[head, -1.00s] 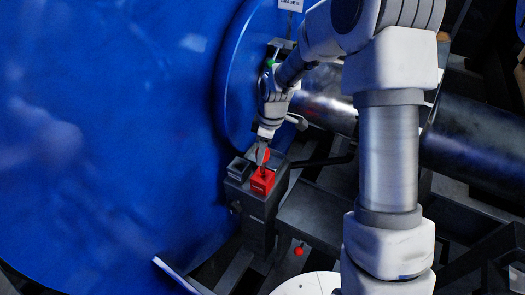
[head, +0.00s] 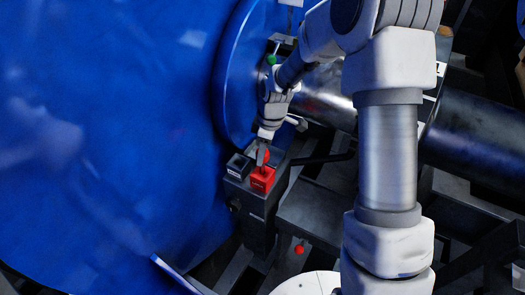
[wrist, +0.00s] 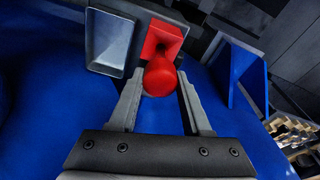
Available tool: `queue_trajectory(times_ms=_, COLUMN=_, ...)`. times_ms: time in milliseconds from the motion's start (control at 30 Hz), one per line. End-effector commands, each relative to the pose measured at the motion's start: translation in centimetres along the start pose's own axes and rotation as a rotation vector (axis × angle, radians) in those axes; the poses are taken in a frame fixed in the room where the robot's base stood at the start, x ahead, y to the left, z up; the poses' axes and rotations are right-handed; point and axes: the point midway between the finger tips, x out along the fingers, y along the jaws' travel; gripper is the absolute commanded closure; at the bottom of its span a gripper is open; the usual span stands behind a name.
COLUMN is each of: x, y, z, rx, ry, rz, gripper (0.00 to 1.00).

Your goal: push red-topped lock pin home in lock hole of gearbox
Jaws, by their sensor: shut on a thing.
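My gripper (head: 263,154) points down at a small red open-topped box (head: 262,180) on a dark grey stand. In the wrist view my gripper (wrist: 161,80) is shut on a round red knob (wrist: 160,78), which looks like the top of the lock pin. The red box (wrist: 163,38) is right behind the knob. The pin's shank is hidden, so I cannot tell whether it is still inside the box. I cannot make out the gearbox's lock hole.
A dark grey open box (head: 238,166) stands left of the red box. A huge blue drum (head: 110,130) fills the left. A steel shaft (head: 326,95) lies behind my gripper. A green ball (head: 271,60) sits above, and another red ball (head: 299,250) lower down.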

Motion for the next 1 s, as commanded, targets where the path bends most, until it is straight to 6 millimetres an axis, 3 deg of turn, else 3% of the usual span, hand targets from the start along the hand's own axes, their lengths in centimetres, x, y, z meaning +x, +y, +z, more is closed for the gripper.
queue_trajectory(times_ms=1000, x=2.6, y=0.0, z=0.4, rx=0.0, ry=0.0, rz=0.001, gripper=1.0)
